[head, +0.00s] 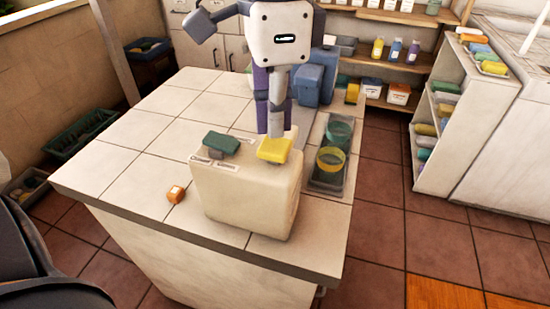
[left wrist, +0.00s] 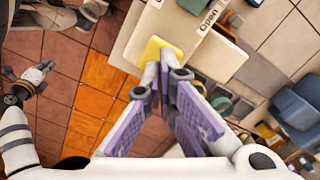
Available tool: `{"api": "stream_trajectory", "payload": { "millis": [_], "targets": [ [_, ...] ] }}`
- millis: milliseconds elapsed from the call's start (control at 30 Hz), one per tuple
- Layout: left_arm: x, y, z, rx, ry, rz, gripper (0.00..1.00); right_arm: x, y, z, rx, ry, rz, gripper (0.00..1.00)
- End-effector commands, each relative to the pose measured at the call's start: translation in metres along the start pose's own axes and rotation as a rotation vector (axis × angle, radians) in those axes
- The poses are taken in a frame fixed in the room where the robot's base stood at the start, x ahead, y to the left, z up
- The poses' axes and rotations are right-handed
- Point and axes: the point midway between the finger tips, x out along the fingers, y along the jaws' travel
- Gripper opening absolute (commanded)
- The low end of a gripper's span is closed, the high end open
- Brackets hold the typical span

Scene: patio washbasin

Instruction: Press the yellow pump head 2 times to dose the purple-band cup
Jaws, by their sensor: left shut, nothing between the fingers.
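The yellow pump head (head: 275,151) sits on the right part of a cream dispenser box (head: 247,195). My left gripper (head: 275,132) is shut and empty, pointing down with its tips right at the pump head. I cannot tell whether they press it. The left wrist view shows the tips (left wrist: 164,68) over the yellow pump head (left wrist: 152,48). A green pump head (head: 221,143) stands left of the yellow one. No purple-band cup can be made out.
A grey tray (head: 327,188) right of the dispenser holds a yellow-band cup (head: 331,160) and a teal-band cup (head: 339,129). Blue containers (head: 308,84) stand behind. The tiled counter (head: 130,150) is clear at left.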

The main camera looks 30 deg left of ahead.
Motion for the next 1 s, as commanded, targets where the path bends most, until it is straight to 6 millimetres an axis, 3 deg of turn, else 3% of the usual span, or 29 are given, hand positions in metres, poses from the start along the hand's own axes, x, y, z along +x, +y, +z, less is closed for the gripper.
{"api": "stream_trajectory", "payload": {
  "millis": [1000],
  "targets": [
    [0.032, 0.000, 0.000, -0.001, -0.001, 0.000, 0.00, 0.000, 0.000, 0.000, 0.000, 0.000, 0.000, 0.00]
  ]
}}
